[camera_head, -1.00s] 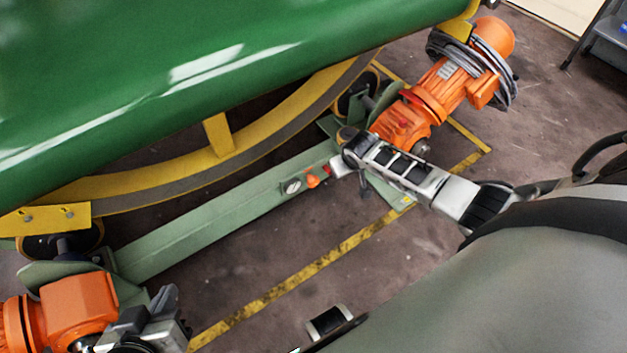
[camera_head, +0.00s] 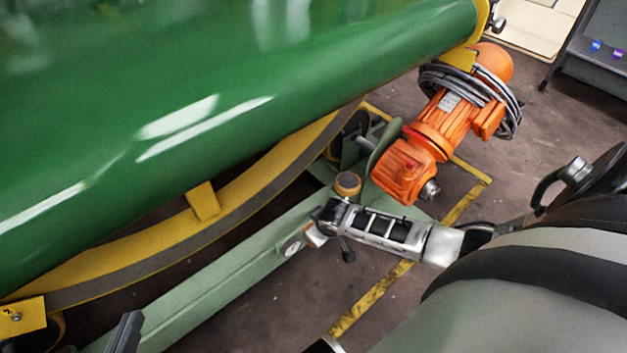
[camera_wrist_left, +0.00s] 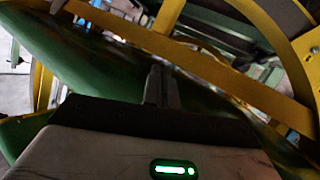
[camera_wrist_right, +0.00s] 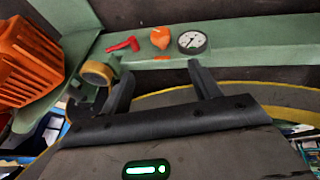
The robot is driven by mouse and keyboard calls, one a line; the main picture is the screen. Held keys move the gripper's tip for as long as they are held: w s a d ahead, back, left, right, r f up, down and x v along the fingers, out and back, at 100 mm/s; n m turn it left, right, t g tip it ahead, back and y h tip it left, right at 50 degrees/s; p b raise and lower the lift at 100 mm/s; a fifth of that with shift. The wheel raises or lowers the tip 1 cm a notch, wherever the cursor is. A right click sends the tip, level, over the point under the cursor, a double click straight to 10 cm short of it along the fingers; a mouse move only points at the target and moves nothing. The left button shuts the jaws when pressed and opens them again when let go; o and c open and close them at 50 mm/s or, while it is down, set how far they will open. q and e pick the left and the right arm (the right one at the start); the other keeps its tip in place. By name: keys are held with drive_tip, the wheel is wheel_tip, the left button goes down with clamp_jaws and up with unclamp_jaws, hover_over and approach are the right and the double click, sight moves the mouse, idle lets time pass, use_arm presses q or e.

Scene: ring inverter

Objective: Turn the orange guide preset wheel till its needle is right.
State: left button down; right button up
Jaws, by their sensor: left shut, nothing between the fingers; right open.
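The orange guide preset wheel (camera_wrist_right: 160,37) is a small knob on the green beam, between a red lever (camera_wrist_right: 124,45) and a round white gauge (camera_wrist_right: 192,41) with a dark needle. The needle's exact reading is too small to tell. My right gripper (camera_wrist_right: 160,70) is open and empty, its fingers apart and short of the wheel. In the head view the gauge (camera_head: 290,246) shows just left of the right gripper, which mostly hides the wheel. My left gripper (camera_head: 125,332) is at the bottom left edge; in the left wrist view its fingers (camera_wrist_left: 162,75) are together and empty.
The green drum (camera_head: 200,110) with its yellow ring (camera_head: 240,190) fills the upper left. An orange motor (camera_head: 440,125) stands behind the right gripper. A brown-capped roller or knob (camera_wrist_right: 97,73) is close to the right gripper's left finger. Open floor lies in front of the beam.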

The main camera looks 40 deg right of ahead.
use_arm(q)
wheel_tip(320, 180, up, 13)
drive_tip(key=w+d+m+t+h+b, duration=0.1)
drive_tip(key=m+t+h+b, duration=0.5)
drive_tip(key=b, duration=0.7)
drive_tip(key=shift+f+m+t+h, duration=0.15)
drive_tip(key=shift+m+t+h, duration=0.15)
drive_tip(key=shift+m+h, duration=1.3)
use_arm(e)
drive_tip(key=shift+x, duration=8.5)
use_arm(q)
drive_tip(key=shift+d+n+h, duration=0.1)
drive_tip(key=shift+n+h, duration=0.2)
use_arm(e)
drive_tip(key=shift+s, duration=0.1)
drive_tip(key=shift+a, duration=0.1)
drive_tip(key=c, duration=1)
